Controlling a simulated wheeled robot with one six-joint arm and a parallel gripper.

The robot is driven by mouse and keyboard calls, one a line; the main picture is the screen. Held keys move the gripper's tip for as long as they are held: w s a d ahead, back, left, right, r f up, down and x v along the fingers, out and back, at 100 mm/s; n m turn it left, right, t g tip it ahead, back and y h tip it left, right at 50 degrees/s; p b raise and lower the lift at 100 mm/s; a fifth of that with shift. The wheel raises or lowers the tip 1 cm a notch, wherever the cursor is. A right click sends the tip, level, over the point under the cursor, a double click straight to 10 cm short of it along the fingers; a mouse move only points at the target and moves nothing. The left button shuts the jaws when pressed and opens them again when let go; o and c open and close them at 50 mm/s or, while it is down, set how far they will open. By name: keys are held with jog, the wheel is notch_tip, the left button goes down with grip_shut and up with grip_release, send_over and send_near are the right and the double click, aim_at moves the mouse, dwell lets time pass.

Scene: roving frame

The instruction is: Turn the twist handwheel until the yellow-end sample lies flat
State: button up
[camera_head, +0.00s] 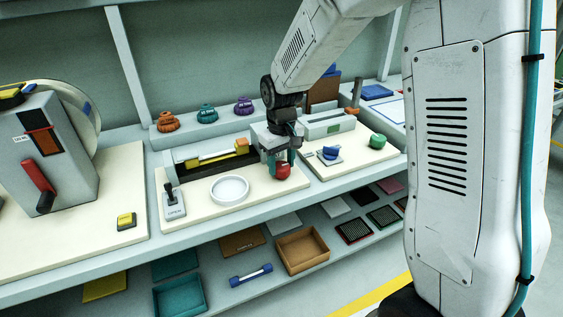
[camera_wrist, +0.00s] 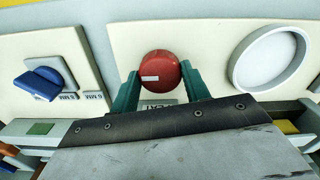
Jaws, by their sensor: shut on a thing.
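The red round handwheel (camera_head: 283,172) stands on the cream panel at the bench's front edge. In the wrist view the red handwheel (camera_wrist: 160,72) has a white mark pointing left, and a label below it is partly hidden. My gripper (camera_wrist: 161,76) has a teal finger on each side of it and is shut on it. In the head view my gripper (camera_head: 280,160) comes down over it from above.
A white round dish (camera_head: 230,189) and a black toggle marked OPEN (camera_head: 173,203) are left of my gripper. A blue knob (camera_head: 330,153) and a green knob (camera_head: 377,141) are to the right. Orange, teal and purple knobs stand behind. A lower shelf holds trays.

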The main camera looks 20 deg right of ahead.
aim_at(281, 166)
jog(key=shift+m, duration=2.7)
jog(key=o, duration=1)
notch_tip(281, 166, up, 8)
jog(key=shift+f, duration=0.1)
